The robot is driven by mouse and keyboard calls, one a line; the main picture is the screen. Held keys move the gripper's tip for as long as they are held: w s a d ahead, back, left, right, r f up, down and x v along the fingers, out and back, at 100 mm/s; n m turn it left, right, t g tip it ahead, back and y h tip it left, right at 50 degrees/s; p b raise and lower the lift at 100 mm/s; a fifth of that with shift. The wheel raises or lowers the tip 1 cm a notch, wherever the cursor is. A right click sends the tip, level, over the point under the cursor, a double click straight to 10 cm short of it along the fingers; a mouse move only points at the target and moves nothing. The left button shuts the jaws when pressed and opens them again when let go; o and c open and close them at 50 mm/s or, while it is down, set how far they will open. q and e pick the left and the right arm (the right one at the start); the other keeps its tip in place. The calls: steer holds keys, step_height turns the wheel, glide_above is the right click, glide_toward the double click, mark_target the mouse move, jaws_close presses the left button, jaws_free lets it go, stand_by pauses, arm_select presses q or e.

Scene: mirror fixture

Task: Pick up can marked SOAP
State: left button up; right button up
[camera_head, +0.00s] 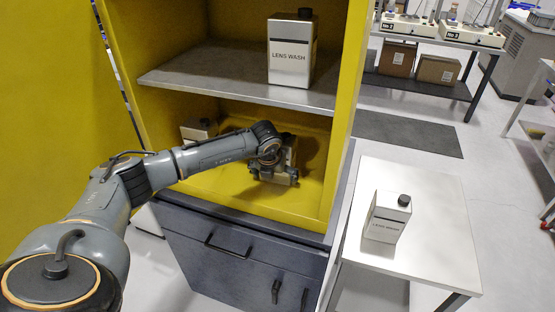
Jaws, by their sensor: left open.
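My left arm reaches from the left into the lower compartment of the yellow cabinet (330,172). My left gripper (277,177) is open, low over the compartment floor near its right side. A pale can (197,130) with a dark cap stands at the left of this compartment, partly hidden by my arm; its label is not readable. Something light and dark shows just behind the gripper, too hidden to identify. No readable SOAP marking shows. My right gripper is not in view.
A LENS WASH can (290,52) stands on the grey shelf (215,75) above my gripper. Another LENS WASH can (388,217) stands on the white side table (440,240). The cabinet walls and shelf edge surround the gripper. Grey drawers (240,250) sit below.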

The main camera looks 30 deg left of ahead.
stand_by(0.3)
arm_select(q)
steer(key=c, duration=1.3)
steer(key=shift+w, duration=0.1)
steer(key=shift+c, duration=0.8)
steer(key=shift+r, duration=0.1)
